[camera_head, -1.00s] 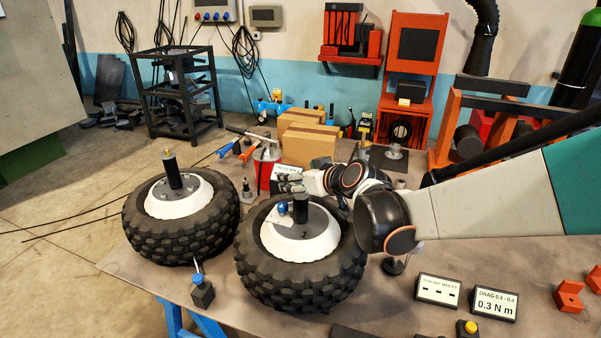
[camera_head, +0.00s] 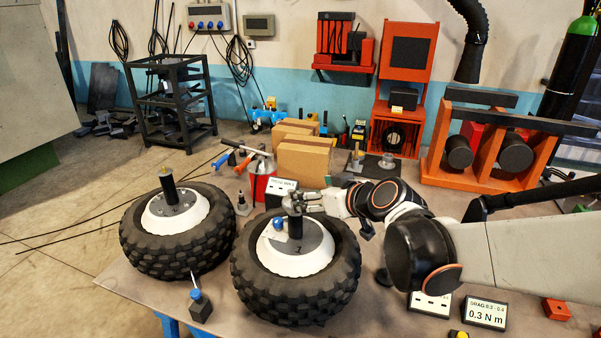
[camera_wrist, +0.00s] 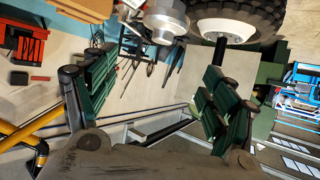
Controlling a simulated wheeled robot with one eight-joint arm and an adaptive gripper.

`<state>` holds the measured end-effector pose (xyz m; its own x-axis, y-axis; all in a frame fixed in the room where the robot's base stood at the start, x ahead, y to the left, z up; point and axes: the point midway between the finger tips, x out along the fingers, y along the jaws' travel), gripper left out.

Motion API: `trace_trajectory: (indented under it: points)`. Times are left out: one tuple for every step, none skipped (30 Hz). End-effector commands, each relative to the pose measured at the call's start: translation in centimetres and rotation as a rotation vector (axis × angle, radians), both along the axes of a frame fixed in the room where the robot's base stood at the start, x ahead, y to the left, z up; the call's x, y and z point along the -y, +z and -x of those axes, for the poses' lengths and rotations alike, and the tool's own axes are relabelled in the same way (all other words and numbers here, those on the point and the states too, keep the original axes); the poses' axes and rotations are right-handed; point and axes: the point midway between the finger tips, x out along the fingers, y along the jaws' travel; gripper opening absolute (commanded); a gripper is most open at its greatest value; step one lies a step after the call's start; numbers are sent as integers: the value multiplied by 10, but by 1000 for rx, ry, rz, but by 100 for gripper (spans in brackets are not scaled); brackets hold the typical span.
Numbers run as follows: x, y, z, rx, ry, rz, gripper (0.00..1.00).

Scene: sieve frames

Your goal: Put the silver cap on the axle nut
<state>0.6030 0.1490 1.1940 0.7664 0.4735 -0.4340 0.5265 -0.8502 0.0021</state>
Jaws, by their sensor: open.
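The right wheel (camera_head: 345,262) lies flat on the bench with a white hub and an upright black axle (camera_head: 296,226). My gripper (camera_head: 297,201) is at the top of this axle in the head view. In the wrist view my gripper (camera_wrist: 145,85) has its dark green fingers spread wide, with nothing between their pads. A silver rounded part (camera_wrist: 165,18), which looks like the cap, shows beyond the fingers at the upper edge. In the head view the gripper largely hides the axle top, so I cannot tell how the cap sits on the nut.
The left wheel (camera_head: 135,240) stands close by with a tall black axle (camera_head: 169,188). A 0.3 N m display (camera_head: 485,312) is at the front right. A blue-topped block (camera_head: 200,308) is at the front edge.

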Motion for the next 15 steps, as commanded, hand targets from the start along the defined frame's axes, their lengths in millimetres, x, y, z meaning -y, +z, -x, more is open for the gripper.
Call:
trace_trajectory:
  points:
    - [4, 5, 6, 0, -1, 0, 77]
    - [5, 6, 8, 0, -1, 0, 77]
    - [7, 8, 11, -1, -1, -2, 77]
    - [8, 9, 13, -1, -1, -2, 77]
    - [9, 9, 14, 0, 0, -1, 77]
    - [10, 10, 16, 0, 0, -1, 77]
    - [11, 11, 17, 0, -1, 0, 77]
    - [12, 11, 19, -2, -2, 0, 77]
    - [13, 11, 22, -8, -4, 1, 77]
    - [14, 12, 24, -15, -7, 3, 77]
    - [16, 12, 28, -24, -11, 5, 77]
    - [19, 12, 35, -42, -19, 8, 77]
    - [22, 12, 41, -58, -27, 11, 77]
    - [25, 11, 48, -75, -37, 17, 77]
    - [30, 11, 58, -105, -53, 22, 77]
